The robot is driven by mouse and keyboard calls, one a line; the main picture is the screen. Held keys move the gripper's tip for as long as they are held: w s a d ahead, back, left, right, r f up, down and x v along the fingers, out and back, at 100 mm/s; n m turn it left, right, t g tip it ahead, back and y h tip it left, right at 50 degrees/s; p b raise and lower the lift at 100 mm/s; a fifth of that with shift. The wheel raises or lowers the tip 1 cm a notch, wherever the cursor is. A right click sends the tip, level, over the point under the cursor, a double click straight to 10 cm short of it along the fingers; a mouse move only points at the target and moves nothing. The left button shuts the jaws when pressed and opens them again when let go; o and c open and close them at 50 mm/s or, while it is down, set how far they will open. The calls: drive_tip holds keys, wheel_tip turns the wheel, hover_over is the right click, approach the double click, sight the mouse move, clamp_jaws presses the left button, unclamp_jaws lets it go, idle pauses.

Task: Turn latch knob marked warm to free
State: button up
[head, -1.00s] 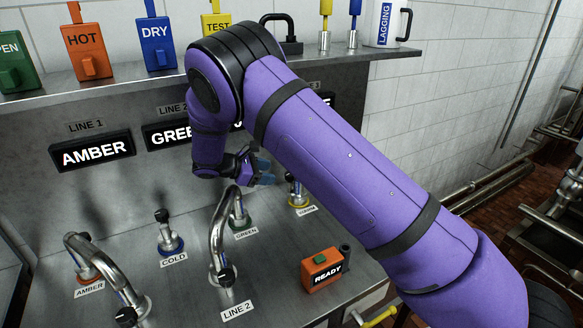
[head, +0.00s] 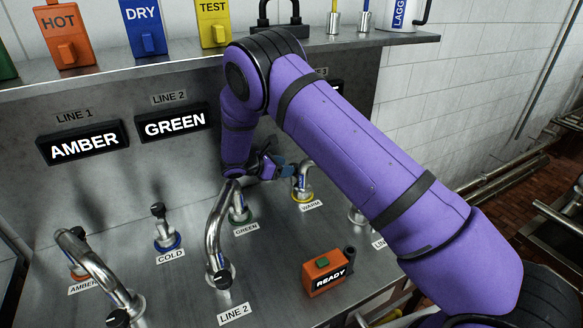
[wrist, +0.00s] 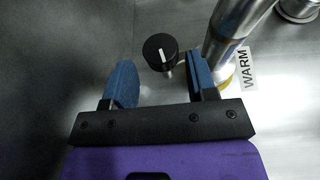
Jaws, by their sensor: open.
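The warm fitting (head: 303,190) has a yellow ring and a metal pipe on the bench, with a WARM label (head: 312,206) in front of it. In the wrist view, the pipe (wrist: 232,28) rises beside the label (wrist: 244,67). A round black knob with a white line (wrist: 162,50) shows left of the pipe. My gripper (wrist: 160,68) is open, its blue fingers on either side of the knob, with gaps visible. In the head view, my gripper (head: 273,166) is just left of the warm fitting, and the knob is hidden or too small to tell.
The green fitting (head: 239,212) with its curved pipe stands close to the left. The cold fitting (head: 166,236) is further left. An orange READY box (head: 323,272) stands in front. A shelf (head: 130,75) with coloured tags is above. My arm hides part of the right side.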

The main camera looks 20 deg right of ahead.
sight(296, 172)
drive_tip(key=shift+x, duration=1.75)
drive_tip(key=c, duration=0.6)
drive_tip(key=shift+s+d+r+n+t+y, duration=0.1)
drive_tip(key=shift+n+t+y, duration=0.2)
drive_tip(key=shift+n+t, duration=0.5)
drive_tip(key=shift+s+n+t+y, duration=0.1)
drive_tip(key=shift+n+t+y, duration=0.2)
drive_tip(key=shift+n+t, duration=0.5)
drive_tip(key=shift+c, duration=0.2)
drive_tip(key=o, duration=0.6)
drive_tip(key=shift+o, duration=0.2)
